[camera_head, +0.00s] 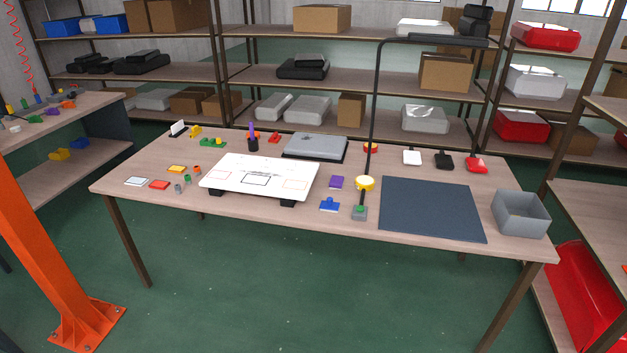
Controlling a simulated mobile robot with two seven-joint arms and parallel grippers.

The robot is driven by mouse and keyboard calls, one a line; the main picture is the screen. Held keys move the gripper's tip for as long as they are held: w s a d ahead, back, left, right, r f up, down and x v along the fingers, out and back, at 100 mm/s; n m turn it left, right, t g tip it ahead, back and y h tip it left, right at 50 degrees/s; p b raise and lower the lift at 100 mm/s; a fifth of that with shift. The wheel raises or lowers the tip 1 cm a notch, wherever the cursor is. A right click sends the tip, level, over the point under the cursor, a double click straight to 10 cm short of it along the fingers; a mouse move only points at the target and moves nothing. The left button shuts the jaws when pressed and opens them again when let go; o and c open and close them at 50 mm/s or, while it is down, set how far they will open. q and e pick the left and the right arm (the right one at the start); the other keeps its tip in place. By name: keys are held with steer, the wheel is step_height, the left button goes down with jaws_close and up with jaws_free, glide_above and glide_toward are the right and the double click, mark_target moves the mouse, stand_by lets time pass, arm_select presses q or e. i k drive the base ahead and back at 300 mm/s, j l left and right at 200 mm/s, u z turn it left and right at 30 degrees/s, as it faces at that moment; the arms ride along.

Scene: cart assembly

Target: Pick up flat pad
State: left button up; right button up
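Several flat pieces could be the flat pad, and I cannot tell which one is meant. A large dark blue-grey rectangular mat (432,208) lies flat on the right part of the table. A small purple square piece (336,183) lies near the table's middle. Small flat pieces lie at the left: a white one (137,181), a red one (159,185) and a yellow one (177,169). Nothing touches these from above. Neither of my grippers is in view.
The wooden table (120,190) also bears a white board (262,177) on dark feet, a grey device (316,146), a blue piece (329,205), a yellow-topped post (365,184) and a grey bin (520,214). An orange post (45,250) stands front left.

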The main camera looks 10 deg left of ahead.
mark_target(336, 182)
steer(key=i+j+z, duration=0.5)
steer(key=i+j, duration=0.2)
steer(key=i, duration=0.1)
